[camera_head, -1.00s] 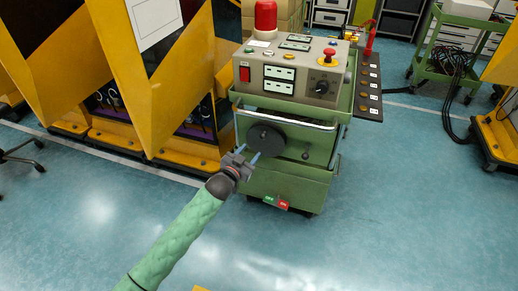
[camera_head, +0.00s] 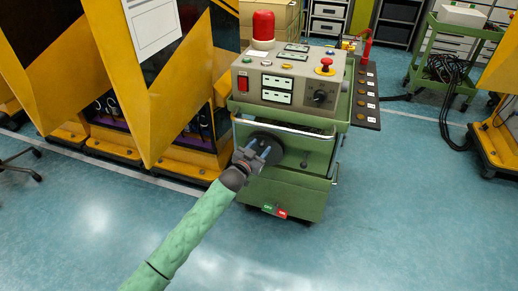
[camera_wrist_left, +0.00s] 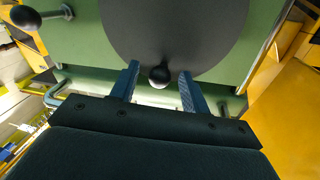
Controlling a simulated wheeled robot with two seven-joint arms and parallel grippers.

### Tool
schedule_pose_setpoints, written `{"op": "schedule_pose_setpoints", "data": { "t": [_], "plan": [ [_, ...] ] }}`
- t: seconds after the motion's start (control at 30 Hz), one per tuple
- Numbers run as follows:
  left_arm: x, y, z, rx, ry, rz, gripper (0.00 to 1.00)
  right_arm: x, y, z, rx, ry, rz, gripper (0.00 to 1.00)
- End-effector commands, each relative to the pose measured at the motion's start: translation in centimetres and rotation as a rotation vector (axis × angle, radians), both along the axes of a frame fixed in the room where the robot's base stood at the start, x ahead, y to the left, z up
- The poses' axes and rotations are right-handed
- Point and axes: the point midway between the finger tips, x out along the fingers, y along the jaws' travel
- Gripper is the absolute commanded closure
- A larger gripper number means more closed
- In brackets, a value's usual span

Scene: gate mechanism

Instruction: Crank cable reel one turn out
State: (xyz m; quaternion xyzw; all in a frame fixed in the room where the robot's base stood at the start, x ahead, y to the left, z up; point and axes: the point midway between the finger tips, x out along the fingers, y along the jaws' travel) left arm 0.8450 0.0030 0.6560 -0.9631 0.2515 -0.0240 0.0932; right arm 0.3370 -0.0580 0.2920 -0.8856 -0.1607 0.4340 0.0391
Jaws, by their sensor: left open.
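The cable reel (camera_head: 266,149) is a dark round disc on the front of the green cart. In the left wrist view the reel (camera_wrist_left: 175,35) fills the upper middle, with a small black knob (camera_wrist_left: 159,76) near its lower edge. My left gripper (camera_head: 263,152) is in front of the reel in the head view and hides part of it. In the left wrist view the left gripper (camera_wrist_left: 158,80) is open, with the knob between its two blue fingertips. Whether the fingers touch the knob cannot be told. My right gripper is in neither view.
The green cart (camera_head: 290,192) carries a grey control box (camera_head: 292,78) with a red lamp and buttons. A second black knob (camera_wrist_left: 22,18) sticks out beside the reel. Yellow machine panels (camera_head: 125,80) stand close on the left. The floor (camera_head: 400,220) at the right is clear.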

Motion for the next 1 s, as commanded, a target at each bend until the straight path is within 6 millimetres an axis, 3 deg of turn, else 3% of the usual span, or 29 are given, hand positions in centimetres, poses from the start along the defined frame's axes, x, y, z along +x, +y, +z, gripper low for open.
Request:
{"op": "schedule_pose_setpoints", "data": {
  "t": [0.17, 0.4, 0.73, 1.0],
  "plan": [
    [0.0, 0.0, 0.0, 0.000, 0.000, 0.000, 0.54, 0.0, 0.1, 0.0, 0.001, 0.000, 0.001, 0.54],
    [0.0, 0.0, 0.0, 0.000, 0.000, 0.000, 0.99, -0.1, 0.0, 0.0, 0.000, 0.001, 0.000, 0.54],
    [-0.1, -0.1, 0.2, 0.019, -0.006, 0.000, 1.00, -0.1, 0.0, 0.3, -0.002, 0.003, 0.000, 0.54],
    [-0.3, -0.8, 0.4, 0.126, -0.040, 0.000, 1.00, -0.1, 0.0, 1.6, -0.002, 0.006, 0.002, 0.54]
  ]
}}
